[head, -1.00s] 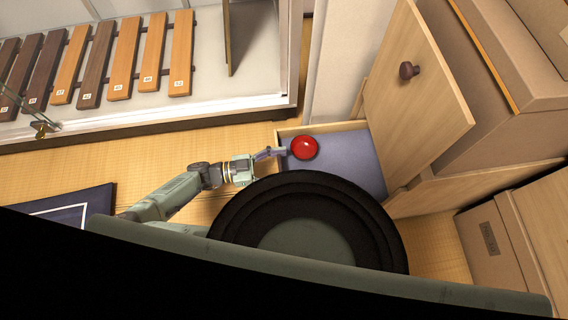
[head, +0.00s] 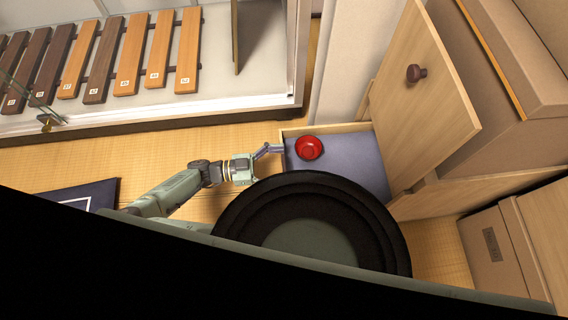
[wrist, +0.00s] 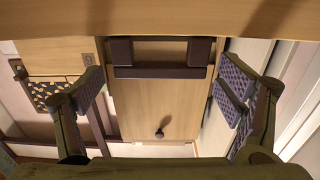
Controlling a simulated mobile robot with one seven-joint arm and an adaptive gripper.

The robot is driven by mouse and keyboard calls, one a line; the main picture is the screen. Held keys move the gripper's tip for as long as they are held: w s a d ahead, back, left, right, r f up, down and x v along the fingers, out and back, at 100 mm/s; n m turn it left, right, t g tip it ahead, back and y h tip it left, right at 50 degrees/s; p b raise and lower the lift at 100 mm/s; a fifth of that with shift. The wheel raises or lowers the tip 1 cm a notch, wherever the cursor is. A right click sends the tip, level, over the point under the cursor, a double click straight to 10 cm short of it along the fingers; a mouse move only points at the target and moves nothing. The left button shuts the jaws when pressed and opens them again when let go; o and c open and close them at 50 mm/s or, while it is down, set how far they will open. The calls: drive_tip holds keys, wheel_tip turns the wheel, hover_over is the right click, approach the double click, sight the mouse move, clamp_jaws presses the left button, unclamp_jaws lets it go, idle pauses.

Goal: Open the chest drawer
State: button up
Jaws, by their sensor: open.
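The chest drawer (head: 350,160) stands pulled out from the wooden chest (head: 450,192) in the head view. Its lavender-grey floor shows, with a red bowl (head: 309,148) inside near the front. My gripper (head: 276,149) is at the drawer's front edge, outside it; I cannot tell if it touches. In the wrist view my gripper (wrist: 160,92) is open, its fingers spread wide left and right with nothing between the pads. A dark bar handle (wrist: 160,72) shows ahead, between the fingers in the picture. Part of the drawer is hidden behind my round dark body.
A wooden panel with a dark knob (head: 416,73) rises above the drawer. A dark mat (head: 95,193) lies at left. Bare tatami floor is left of the drawer.

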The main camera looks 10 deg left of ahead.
drive_tip(key=v, duration=1)
drive_tip(key=shift+a, duration=0.4)
drive_tip(key=shift+s, duration=0.1)
